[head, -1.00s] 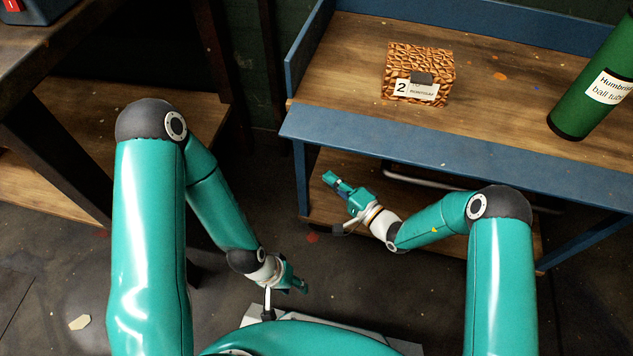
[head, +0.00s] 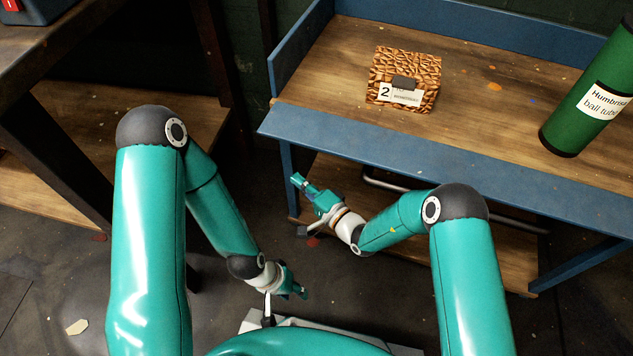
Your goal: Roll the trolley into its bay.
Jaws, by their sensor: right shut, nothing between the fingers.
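The trolley (head: 500,165) appears to be the blue-framed unit with a wooden top at the right, with a lower wooden shelf and a bent metal tube beneath its front rail. Its left front corner points toward me. My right gripper (head: 303,182) is shut and empty, close to the trolley's left front leg; whether it touches is unclear. My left gripper (head: 299,291) hangs low over the pale part of my base, away from the trolley; its jaw gap is too small to read. I cannot tell which space is the bay.
A dark wooden bench (head: 65,60) with a lower shelf (head: 130,130) stands at left. Bare floor (head: 60,265) lies below it. A dark green wall is behind.

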